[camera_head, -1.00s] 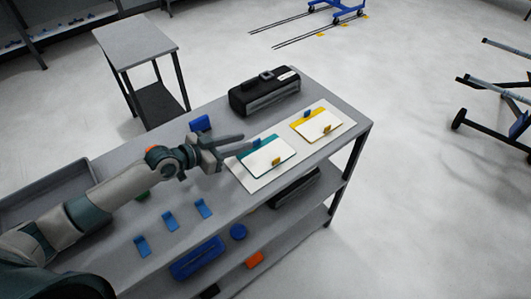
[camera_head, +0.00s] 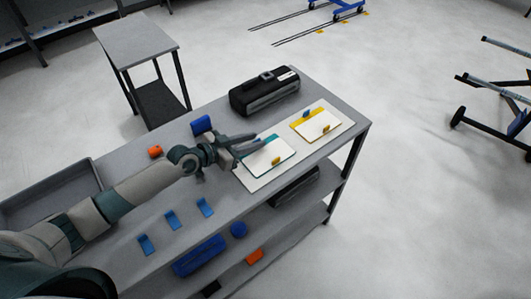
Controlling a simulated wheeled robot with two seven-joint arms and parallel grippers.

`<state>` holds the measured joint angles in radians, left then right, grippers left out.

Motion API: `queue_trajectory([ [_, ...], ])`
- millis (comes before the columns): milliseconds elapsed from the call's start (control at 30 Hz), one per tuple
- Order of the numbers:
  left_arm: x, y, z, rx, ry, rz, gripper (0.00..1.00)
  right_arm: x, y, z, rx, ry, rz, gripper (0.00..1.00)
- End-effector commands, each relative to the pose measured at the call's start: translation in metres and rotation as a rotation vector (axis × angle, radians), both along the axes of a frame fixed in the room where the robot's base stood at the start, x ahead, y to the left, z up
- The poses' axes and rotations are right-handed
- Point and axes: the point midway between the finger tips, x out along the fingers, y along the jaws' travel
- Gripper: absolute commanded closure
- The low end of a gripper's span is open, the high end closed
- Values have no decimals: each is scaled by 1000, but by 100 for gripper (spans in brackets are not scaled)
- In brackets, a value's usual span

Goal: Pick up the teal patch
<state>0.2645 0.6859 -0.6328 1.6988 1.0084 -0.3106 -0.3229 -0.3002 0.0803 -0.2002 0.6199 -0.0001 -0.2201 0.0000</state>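The teal patch (camera_head: 270,157) is a white sheet with a teal band along its far left edge. The fingers partly hide that corner and a small blue piece there. I cannot tell whether they touch the patch. My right gripper is not in view.
A yellow-banded patch (camera_head: 317,127) lies to the right. A black case (camera_head: 265,93) stands behind. Several blue pieces (camera_head: 205,207) lie in front. A grey tray (camera_head: 88,172) is at left.

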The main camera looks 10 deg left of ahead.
Motion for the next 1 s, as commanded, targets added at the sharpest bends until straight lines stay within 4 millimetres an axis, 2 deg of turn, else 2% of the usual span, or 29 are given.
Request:
queue_trajectory([
  [33,0,0,0,0,0,0,73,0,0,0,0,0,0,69],
  [133,0,0,0,0,0,0,97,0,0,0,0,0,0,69],
  [167,0,0,0,0,0,0,100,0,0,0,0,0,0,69],
  [667,0,0,2,0,0,0,100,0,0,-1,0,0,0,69],
  [1000,0,0,26,-1,-2,-1,100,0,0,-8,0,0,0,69],
])
